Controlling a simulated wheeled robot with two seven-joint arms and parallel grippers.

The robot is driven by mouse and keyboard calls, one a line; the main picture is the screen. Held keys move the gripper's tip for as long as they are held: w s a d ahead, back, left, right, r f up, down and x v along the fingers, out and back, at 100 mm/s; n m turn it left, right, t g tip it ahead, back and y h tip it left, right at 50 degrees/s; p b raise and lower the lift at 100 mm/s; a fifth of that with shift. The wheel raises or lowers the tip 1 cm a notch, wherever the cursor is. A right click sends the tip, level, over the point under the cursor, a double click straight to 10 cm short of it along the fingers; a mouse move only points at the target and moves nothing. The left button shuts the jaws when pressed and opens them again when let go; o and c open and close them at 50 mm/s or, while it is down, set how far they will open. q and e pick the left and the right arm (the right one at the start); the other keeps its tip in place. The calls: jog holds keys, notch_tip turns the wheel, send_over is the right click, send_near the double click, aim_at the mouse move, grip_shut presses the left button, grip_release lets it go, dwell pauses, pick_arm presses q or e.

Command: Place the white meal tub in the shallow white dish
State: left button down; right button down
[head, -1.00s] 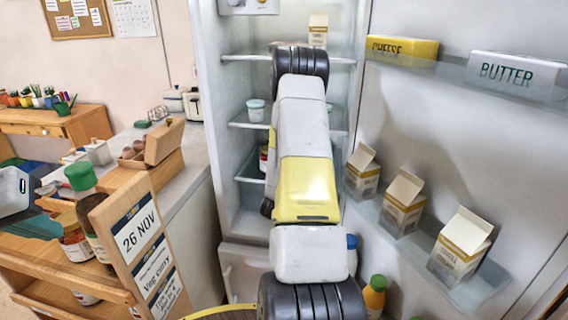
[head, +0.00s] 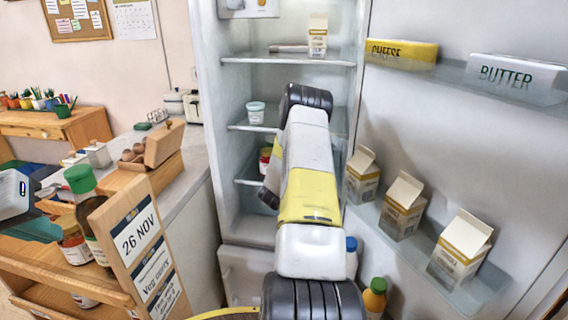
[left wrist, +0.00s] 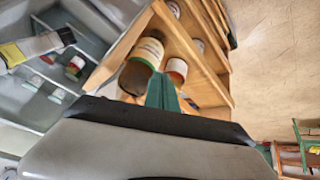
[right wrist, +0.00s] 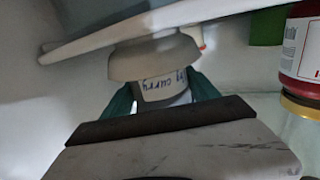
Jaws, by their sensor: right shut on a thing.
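My right arm reaches into the open fridge in the head view, and its gripper is hidden there behind the arm. In the right wrist view my right gripper (right wrist: 160,98) is shut on a pale tub (right wrist: 165,86) with handwriting that includes "curry". A wider beige rounded piece (right wrist: 155,58) adjoins the tub; I cannot tell whether it is a lid or a dish. I cannot make out the shallow white dish for certain. My left gripper (left wrist: 162,92) has its green fingers together, holding nothing, near the wooden rack; it also shows at the head view's left edge (head: 35,229).
Another white tub (head: 256,113) stands on a fridge shelf. A red jar (right wrist: 304,50) is close right of my right gripper, and a pale slab edge (right wrist: 75,45) lies above it in the picture. The fridge door (head: 520,150) holds cartons. A wooden rack (head: 75,265) holds jars.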

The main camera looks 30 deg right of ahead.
jog(key=shift+f, duration=0.1)
jog(key=shift+c, duration=1)
grip_release()
